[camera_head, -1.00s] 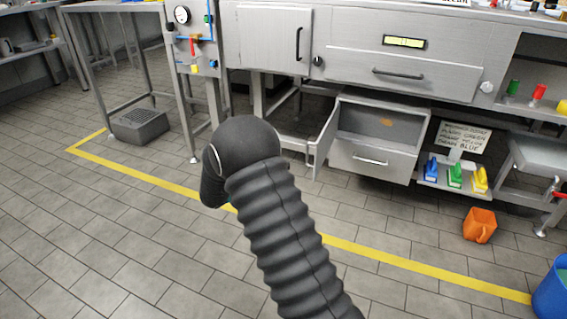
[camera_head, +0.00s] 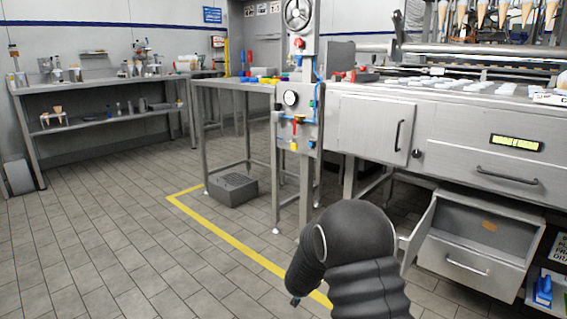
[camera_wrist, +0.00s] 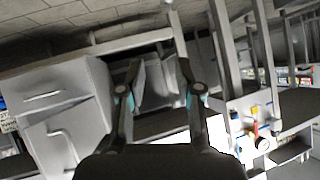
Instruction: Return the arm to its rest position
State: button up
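My arm (camera_head: 355,245), dark and ribbed with a rounded elbow, rises from the bottom of the head view. Its far end points down and left, and my gripper is mostly hidden there. In the wrist view my gripper (camera_wrist: 160,76) has two dark fingers standing apart, with no object held between them. The wrist picture is upside down and shows the machine's grey panels and frame beyond the fingers.
The grey machine (camera_head: 365,125) stands right, with an open drawer (camera_head: 468,262) and a cabinet door ajar. A grey box (camera_head: 232,189) sits under a side table. A yellow line (camera_head: 235,243) crosses the tiled floor. Open floor lies left.

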jog(key=s+a+r+n+g+y+p, duration=0.1)
jog(key=s+a+r+n+g+y, duration=0.3)
jog(key=s, duration=0.5)
jog(key=s+a+r+n+g+y+p, duration=0.1)
jog(key=s+a+r+y, duration=0.25)
jog(key=s+r, duration=0.35)
jog(key=s+d+r+n+h+p, duration=0.1)
jog(key=s+d+r+p, duration=0.1)
jog(key=s+r, duration=0.4)
jog(key=s+d+r+n+h+p, duration=0.1)
jog(key=s+d+r, duration=0.4)
jog(key=s, duration=0.8)
jog(key=s+d+r+h+p, duration=0.1)
jog(key=s+d+r, duration=0.3)
jog(key=s+r, duration=0.5)
jog(key=shift+s+d+n+p, duration=0.25)
jog(key=shift+s+n+p, duration=0.15)
jog(key=shift+s+p, duration=0.35)
jog(key=shift+w, duration=0.15)
